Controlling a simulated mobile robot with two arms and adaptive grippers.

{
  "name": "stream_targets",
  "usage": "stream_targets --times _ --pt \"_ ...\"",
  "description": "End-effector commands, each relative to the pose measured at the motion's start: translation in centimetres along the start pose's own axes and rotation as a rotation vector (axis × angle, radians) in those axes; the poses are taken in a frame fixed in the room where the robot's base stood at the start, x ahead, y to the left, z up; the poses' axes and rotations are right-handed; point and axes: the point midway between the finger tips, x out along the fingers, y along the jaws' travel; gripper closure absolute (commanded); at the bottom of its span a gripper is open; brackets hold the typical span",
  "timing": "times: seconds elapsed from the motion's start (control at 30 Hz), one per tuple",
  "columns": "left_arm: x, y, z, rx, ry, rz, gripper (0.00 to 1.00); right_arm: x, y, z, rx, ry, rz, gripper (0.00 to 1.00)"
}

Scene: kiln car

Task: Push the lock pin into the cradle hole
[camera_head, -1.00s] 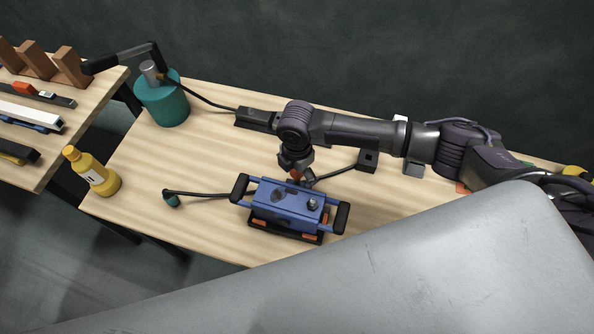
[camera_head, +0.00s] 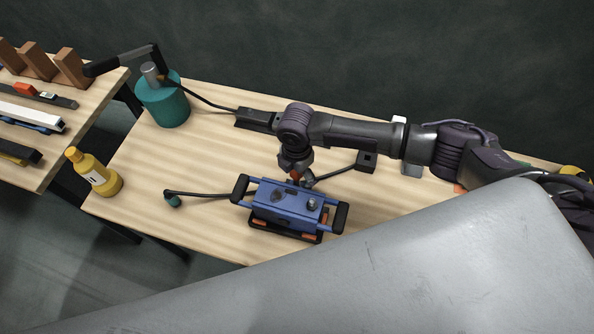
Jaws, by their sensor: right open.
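A blue box-shaped device (camera_head: 287,201) with black end handles sits on a dark base with orange pads on the wooden table; I cannot tell whether this is the cradle. My right arm reaches in from the right, and my right gripper (camera_head: 297,176) points down at the back edge of the blue device. A small orange-red part shows at its fingertips; I cannot tell whether it is the lock pin. The gripper is open. The cradle hole cannot be made out. My left gripper is not in view.
A teal cylinder (camera_head: 165,103) with a black lever stands at the table's back left. A yellow bottle (camera_head: 94,173) stands at the left edge. A dark-knobbed cable (camera_head: 195,194) lies left of the device. A side table (camera_head: 88,98) holds bars and brown blocks.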

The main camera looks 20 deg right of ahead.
Motion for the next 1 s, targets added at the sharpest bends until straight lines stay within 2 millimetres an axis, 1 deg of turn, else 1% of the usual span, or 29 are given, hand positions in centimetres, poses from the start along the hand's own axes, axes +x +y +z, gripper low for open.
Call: stream_targets --times 0.03,0.4,0.83,1.0 --pt "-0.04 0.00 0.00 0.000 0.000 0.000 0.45 0.00 -0.13 -0.44 -0.003 0.009 -0.004 0.00" --pt "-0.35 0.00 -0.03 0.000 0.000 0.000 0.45 -0.09 -0.12 -0.45 -0.002 0.009 -0.004 0.00" --pt "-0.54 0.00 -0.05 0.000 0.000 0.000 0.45 0.02 -0.12 -0.39 -0.002 0.008 -0.003 0.00" --pt "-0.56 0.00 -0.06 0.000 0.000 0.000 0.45 0.03 -0.12 0.04 -0.001 0.008 -0.004 0.00"
